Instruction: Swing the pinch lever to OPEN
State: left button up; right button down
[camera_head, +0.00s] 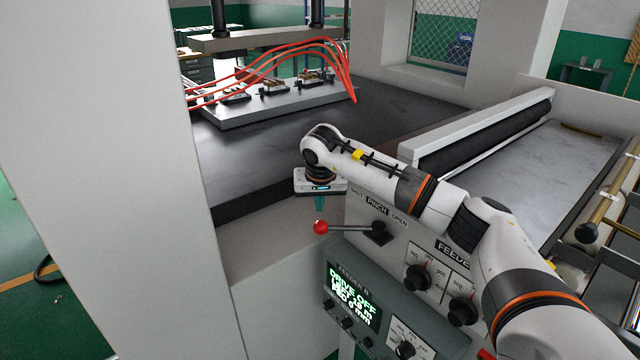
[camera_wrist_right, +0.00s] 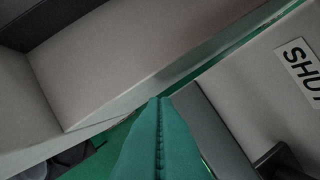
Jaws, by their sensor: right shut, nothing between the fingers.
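The pinch lever (camera_head: 345,228) is a dark rod with a red ball knob on the feeder's front panel. Its pivot is under the PINCH label, and the rod points left, toward the SHUT side; the OPEN label is at the right. My right gripper (camera_head: 320,203) points down just above and behind the red knob, apart from it as far as I can tell. In the right wrist view its green fingers (camera_wrist_right: 160,105) are closed together with nothing between them. The SHUT label (camera_wrist_right: 298,66) shows at the right there; the knob is not visible. My left gripper is not in view.
Feeder dials (camera_head: 418,277) sit right of the lever. A display (camera_head: 352,297) below reads DRIVE OFF. A pale machine column (camera_head: 110,150) stands at left. A dark press bed (camera_head: 260,160) with red hoses lies behind. A roller (camera_head: 490,135) lies at right.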

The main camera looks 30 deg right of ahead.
aim_at(348, 228)
jog(key=s, duration=0.1)
jog(key=s+a, duration=0.1)
jog(key=shift+s+a+f+p, duration=0.15)
jog(key=shift+s+p, duration=0.15)
jog(key=shift+s, duration=0.05)
jog(key=shift+s+a, duration=0.1)
jog(key=shift+s+a+n, duration=0.1)
jog(key=shift+a+n, duration=0.1)
jog(key=shift+n, duration=0.2)
jog(key=shift+f, duration=0.1)
